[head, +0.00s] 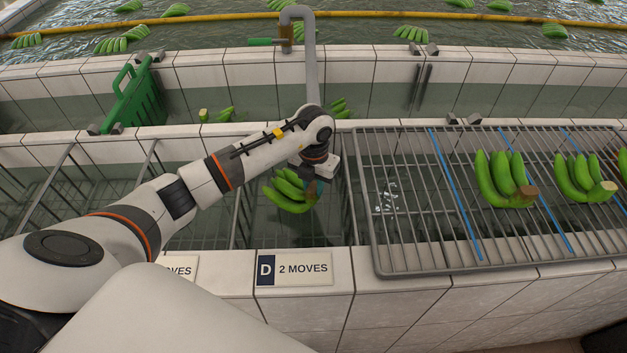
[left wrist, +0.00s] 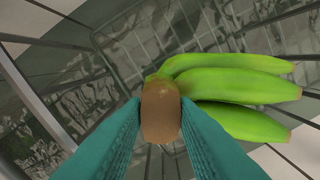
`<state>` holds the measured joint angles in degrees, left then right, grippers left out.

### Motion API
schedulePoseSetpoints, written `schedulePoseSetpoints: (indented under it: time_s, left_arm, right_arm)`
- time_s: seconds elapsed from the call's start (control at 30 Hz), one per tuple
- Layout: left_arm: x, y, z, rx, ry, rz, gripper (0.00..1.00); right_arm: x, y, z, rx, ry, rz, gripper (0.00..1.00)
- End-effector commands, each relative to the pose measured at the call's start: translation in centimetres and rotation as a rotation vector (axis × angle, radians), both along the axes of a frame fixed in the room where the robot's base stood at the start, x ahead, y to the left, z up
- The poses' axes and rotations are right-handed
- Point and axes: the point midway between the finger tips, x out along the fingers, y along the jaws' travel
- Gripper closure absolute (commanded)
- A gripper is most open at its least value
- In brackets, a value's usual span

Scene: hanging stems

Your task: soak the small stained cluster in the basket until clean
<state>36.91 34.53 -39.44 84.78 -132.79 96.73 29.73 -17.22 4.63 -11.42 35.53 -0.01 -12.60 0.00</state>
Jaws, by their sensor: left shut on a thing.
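My left gripper (head: 316,180) is shut on the brown crown of a small green banana cluster (head: 287,193). In the left wrist view, the gripper's teal fingers (left wrist: 160,112) pinch the crown and the cluster's green fingers (left wrist: 235,92) extend to the right. The cluster hangs over or in the wire basket (head: 347,205) in the water behind the sign "D 2 MOVES" (head: 294,268). I cannot tell whether it touches the water. No stain shows on its visible sides. My right gripper is not in view.
A wire rack (head: 400,258) with blue dividers stands at the right, holding several green clusters (head: 500,178). Other wire baskets (head: 60,190) sit in the trough at left. Clusters float in the far channels.

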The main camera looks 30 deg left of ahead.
Motion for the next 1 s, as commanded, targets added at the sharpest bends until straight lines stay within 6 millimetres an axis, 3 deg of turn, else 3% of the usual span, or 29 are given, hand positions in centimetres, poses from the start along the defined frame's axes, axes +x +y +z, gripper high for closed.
schedulePoseSetpoints:
  time_s: [0.6, 1.0]
  left_arm:
    - [0.1, 0.0, -7.0, -0.001, -0.002, 0.0, 1.0]
    - [0.0, 0.0, -8.3, -0.001, -0.002, -0.001, 1.0]
  right_arm:
    - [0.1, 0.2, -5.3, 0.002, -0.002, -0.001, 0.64]
    - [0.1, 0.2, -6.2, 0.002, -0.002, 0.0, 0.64]
